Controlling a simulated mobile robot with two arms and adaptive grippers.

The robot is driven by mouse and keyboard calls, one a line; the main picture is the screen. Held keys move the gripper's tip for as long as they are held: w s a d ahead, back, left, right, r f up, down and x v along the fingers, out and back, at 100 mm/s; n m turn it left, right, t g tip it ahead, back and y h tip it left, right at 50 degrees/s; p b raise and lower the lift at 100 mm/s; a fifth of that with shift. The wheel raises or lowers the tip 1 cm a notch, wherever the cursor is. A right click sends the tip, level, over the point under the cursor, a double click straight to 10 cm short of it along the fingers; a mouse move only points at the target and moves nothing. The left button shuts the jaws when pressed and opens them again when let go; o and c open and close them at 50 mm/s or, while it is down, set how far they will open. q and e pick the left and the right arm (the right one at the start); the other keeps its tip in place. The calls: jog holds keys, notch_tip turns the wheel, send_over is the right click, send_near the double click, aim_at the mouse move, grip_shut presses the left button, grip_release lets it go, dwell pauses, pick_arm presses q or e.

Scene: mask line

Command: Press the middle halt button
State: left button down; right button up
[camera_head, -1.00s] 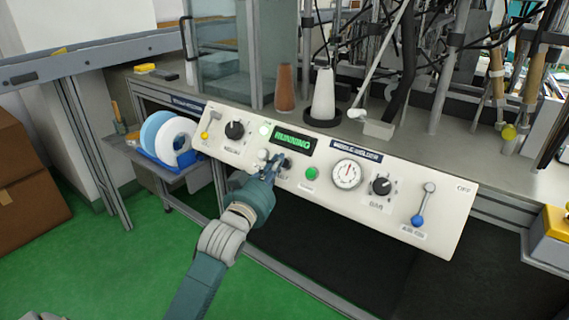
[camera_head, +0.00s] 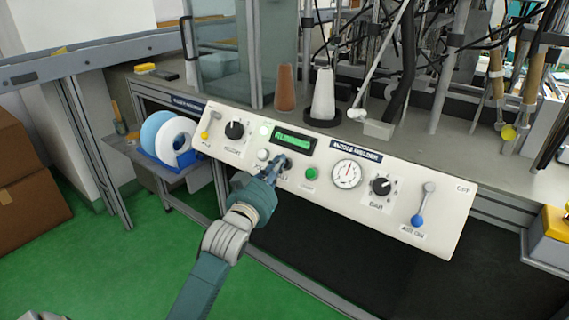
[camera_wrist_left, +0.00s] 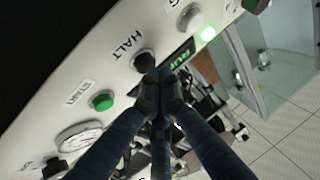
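The dark halt button (camera_head: 287,163) is on the sloped white panel, below the display and left of a green button. The left wrist view shows it as a dark round button (camera_wrist_left: 144,62) beside the printed word HALT. My left gripper (camera_head: 272,168) is at the panel, its fingertips right by this button and partly covering it. In the left wrist view my left gripper's fingers (camera_wrist_left: 158,78) come together with nothing between them. I cannot tell whether the tips touch the button. The right gripper is not in view.
The green START button (camera_head: 311,174) is close right of the halt button. The display (camera_head: 295,141) is above. The panel also holds a gauge (camera_head: 346,174), a dial (camera_head: 381,186) and a blue-tipped lever (camera_head: 417,221).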

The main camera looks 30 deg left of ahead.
pick_arm(q)
jog(key=shift+w+f, duration=0.25)
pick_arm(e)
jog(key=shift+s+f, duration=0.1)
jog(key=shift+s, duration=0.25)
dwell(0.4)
pick_arm(q)
jog(key=shift+s+r+p, duration=0.5)
jog(key=shift+s+p, duration=0.1)
jog(key=shift+p, duration=0.25)
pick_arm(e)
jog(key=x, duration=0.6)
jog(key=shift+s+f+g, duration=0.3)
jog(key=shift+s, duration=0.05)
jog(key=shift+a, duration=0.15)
pick_arm(q)
jog(key=shift+r, duration=0.1)
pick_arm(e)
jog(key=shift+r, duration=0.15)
